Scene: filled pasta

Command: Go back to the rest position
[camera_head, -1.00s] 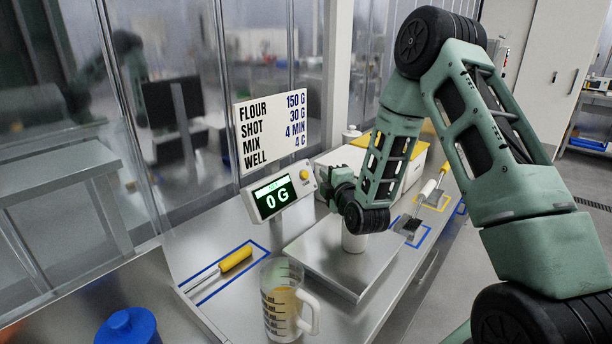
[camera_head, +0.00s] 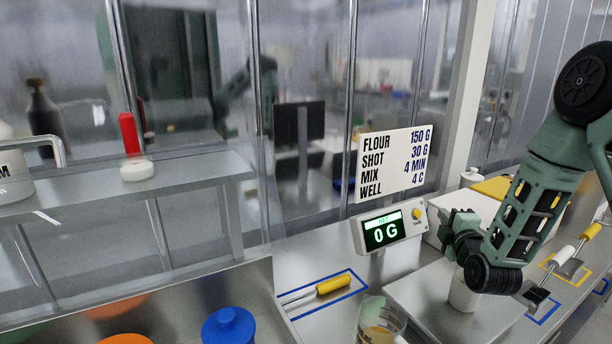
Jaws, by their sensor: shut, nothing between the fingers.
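My gripper (camera_head: 452,222) is at the right of the view, at the end of my green arm. It is shut and empty. It hangs beside the scale display (camera_head: 392,231), which reads 0 G. A white cup (camera_head: 463,293) stands on the steel scale plate (camera_head: 425,300) below my wrist, partly hidden by it. I cannot tell whether my wrist touches the cup.
A recipe sign (camera_head: 390,165) stands behind the display. A measuring jug (camera_head: 381,318) is at the bottom edge. A yellow-handled tool (camera_head: 333,284) lies in a blue outline. A blue lid (camera_head: 228,326) is at the lower left. A glass shelf (camera_head: 80,195) holds bottles.

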